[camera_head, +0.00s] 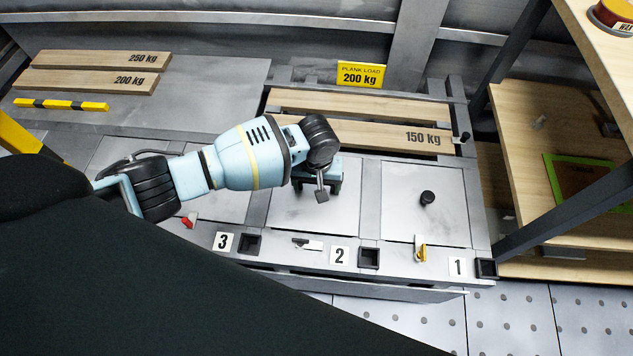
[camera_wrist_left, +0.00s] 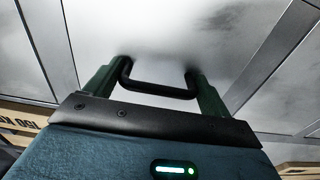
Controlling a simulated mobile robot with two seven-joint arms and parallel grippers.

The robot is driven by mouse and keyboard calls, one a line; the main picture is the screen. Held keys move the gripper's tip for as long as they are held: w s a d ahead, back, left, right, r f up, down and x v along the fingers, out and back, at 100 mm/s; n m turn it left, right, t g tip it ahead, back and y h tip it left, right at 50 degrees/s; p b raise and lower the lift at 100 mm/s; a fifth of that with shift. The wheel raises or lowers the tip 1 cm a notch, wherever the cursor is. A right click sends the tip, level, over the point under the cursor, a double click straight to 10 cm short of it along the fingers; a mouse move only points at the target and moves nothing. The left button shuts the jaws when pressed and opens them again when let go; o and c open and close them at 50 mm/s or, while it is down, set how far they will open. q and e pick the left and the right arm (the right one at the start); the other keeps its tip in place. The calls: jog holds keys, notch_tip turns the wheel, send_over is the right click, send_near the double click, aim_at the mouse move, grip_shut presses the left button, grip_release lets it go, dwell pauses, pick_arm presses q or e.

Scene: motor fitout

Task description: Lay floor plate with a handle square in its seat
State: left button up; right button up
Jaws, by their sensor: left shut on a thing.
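The floor plate (camera_head: 300,211) is a grey metal sheet in the middle bay, behind the label 2. In the left wrist view the plate (camera_wrist_left: 165,35) fills the middle, with its dark bar handle (camera_wrist_left: 158,91) between the fingers. My left gripper (camera_head: 321,189) points down over the plate and is shut on this handle. In the head view the gripper hides the handle and the plate's back part. The plate looks about level with the frame; I cannot tell whether it lies fully down. My right gripper is not in view.
Another plate with a black knob (camera_head: 427,198) lies to the right, behind label 1 (camera_head: 457,267). Wooden planks (camera_head: 365,127) lie behind the bays. Latches, a red one (camera_head: 189,220) and a yellow one (camera_head: 420,250), stand along the front rail. A wooden shelf unit (camera_head: 560,130) stands at right.

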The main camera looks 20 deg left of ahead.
pick_arm(q)
jog(key=shift+f, duration=0.2)
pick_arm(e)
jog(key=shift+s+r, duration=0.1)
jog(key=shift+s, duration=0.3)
pick_arm(q)
jog(key=o, duration=1.3)
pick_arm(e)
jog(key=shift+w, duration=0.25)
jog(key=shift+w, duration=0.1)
pick_arm(q)
jog(key=shift+r, duration=0.25)
notch_tip(320, 180, up, 6)
jog(key=p, duration=0.3)
jog(key=shift+r, duration=0.65)
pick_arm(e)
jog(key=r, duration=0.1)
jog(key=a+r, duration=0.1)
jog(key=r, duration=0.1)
